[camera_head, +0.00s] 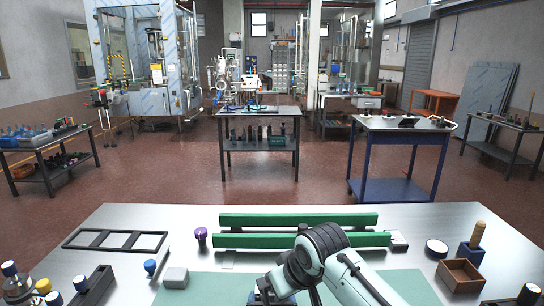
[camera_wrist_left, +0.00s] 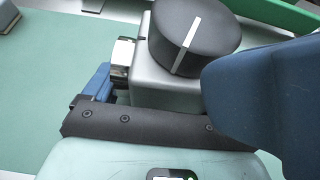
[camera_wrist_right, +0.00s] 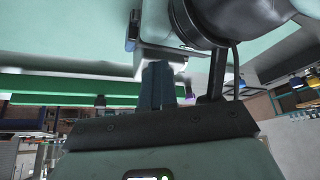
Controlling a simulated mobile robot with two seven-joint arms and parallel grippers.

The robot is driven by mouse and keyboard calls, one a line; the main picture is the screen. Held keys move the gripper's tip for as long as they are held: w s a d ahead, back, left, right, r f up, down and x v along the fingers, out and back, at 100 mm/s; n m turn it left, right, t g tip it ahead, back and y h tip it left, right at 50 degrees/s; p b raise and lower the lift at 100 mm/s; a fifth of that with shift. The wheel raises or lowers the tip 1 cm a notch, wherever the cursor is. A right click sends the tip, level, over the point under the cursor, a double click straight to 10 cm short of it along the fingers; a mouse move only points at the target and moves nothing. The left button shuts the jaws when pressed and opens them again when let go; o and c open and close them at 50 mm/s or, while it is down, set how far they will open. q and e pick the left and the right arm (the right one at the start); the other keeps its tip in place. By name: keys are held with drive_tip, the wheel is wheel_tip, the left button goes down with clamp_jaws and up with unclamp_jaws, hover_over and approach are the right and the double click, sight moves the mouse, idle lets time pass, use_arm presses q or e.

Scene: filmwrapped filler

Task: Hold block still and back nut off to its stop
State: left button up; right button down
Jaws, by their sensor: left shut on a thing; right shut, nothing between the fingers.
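In the left wrist view a grey block (camera_wrist_left: 165,92) sits between the blue fingers of my left gripper (camera_wrist_left: 152,88), which is shut on it. A round black nut (camera_wrist_left: 193,36) with a white index line lies on top of the block. A small silver piece (camera_wrist_left: 122,52) is at the block's left side. In the right wrist view my right gripper (camera_wrist_right: 158,66) has its blue fingers together and empty. Their tips are close to a pale grey part, perhaps the block; contact cannot be told. In the head view my right arm hides the block and nut.
Green rails (camera_head: 298,220) run along the back of the work table (camera_head: 200,285). A black frame (camera_head: 115,240), a purple-topped knob (camera_head: 201,235) and a small grey block (camera_head: 176,278) stand left. A wooden box (camera_head: 461,275) stands right. The green mat (camera_head: 410,284) is bare on the right.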

drive_tip(key=shift+w+d, duration=0.3)
drive_tip(key=shift+d, duration=0.35)
drive_tip(key=shift+w+d, duration=0.2)
drive_tip(key=shift+d, duration=0.05)
drive_tip(key=shift+w+d, duration=0.2)
drive_tip(key=shift+w, duration=0.05)
drive_tip(key=shift+d, duration=0.1)
wheel_tip(320, 180, up, 6)
drive_tip(key=shift+s+d, duration=0.15)
drive_tip(key=shift+s, duration=0.2)
idle(0.4)
